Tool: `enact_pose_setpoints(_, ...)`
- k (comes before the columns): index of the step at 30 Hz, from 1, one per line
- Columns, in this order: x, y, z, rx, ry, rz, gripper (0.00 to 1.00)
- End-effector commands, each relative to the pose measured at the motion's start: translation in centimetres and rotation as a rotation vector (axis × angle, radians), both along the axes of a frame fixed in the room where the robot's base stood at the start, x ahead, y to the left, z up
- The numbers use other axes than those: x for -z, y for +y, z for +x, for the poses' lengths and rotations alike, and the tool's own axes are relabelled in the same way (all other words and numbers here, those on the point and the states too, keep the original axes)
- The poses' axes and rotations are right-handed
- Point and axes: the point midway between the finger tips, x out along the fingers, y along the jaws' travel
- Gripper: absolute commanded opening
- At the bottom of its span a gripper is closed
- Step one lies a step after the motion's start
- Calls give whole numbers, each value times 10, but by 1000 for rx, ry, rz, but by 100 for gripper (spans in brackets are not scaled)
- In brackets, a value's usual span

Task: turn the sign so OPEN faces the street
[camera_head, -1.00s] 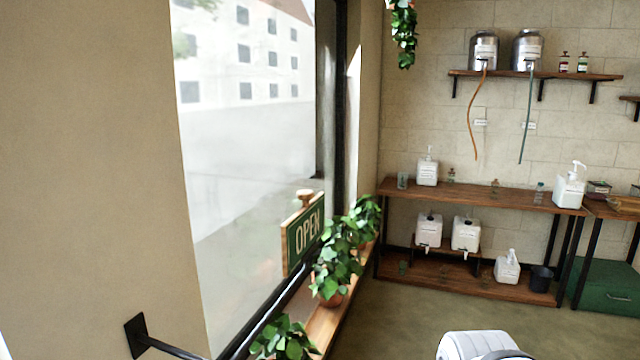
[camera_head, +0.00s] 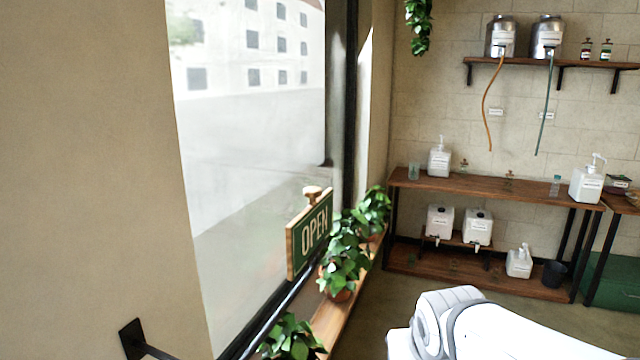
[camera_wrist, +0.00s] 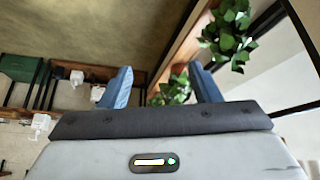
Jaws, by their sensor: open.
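The sign cannot be made out in the wrist view. In the head view my white arm is at the lower right, apart from the sign, and the fingers are not visible there.
Potted plants (camera_head: 345,262) stand on the wooden window sill (camera_head: 335,318), close below and right of the sign. A black rail (camera_head: 275,318) runs along the window. A shelf bench (camera_head: 480,185) with white pump bottles stands at the back. Floor between is clear.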

Motion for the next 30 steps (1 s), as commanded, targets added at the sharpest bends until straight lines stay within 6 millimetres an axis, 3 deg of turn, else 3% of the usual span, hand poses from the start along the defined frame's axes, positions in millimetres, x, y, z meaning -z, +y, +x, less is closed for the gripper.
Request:
enact_pose_setpoints(3,-45,20,72,-55,-245,6,57)
enact_pose_setpoints(6,-86,48,125,-124,-459,42,57)
enact_pose_setpoints(10,-137,90,174,-224,-709,118,57)
enact_pose_setpoints(15,-179,134,199,-338,-906,221,57)
enact_pose_setpoints(18,-192,147,203,-375,-964,258,57)
enact_pose_setpoints(23,-200,157,209,-400,-1000,283,57)
enact_pose_setpoints(30,-201,170,236,-401,-1001,284,57)
